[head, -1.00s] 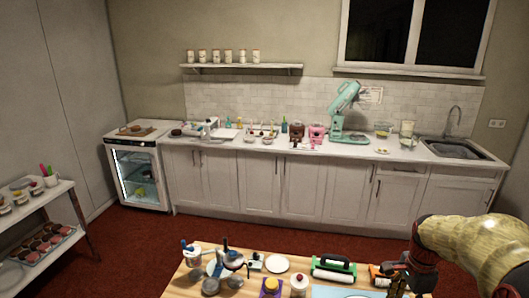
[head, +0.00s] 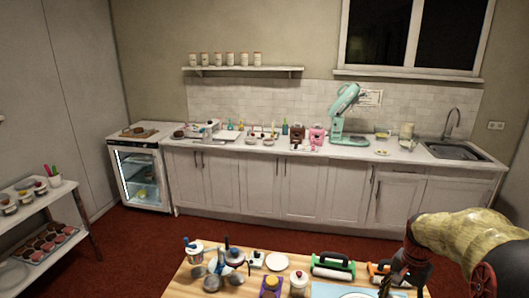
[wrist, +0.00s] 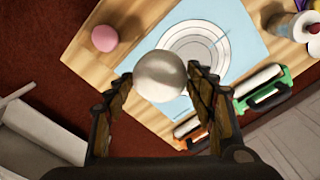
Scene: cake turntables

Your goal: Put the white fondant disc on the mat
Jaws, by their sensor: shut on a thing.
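The disc sits between the two fingertips and appears held above the table. Behind it lies the light blue mat (wrist: 248,32), with a white ringed circle (wrist: 192,48) on it, partly hidden by the disc. The head view shows only part of the mat (head: 322,291) at the bottom edge. My gripper (head: 388,288) is small and dark there, and the disc cannot be made out.
A pink ball (wrist: 105,38) lies on the wooden table near its edge. Green-handled (head: 333,266) and orange-handled (head: 377,271) rolling pins lie beside the mat.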

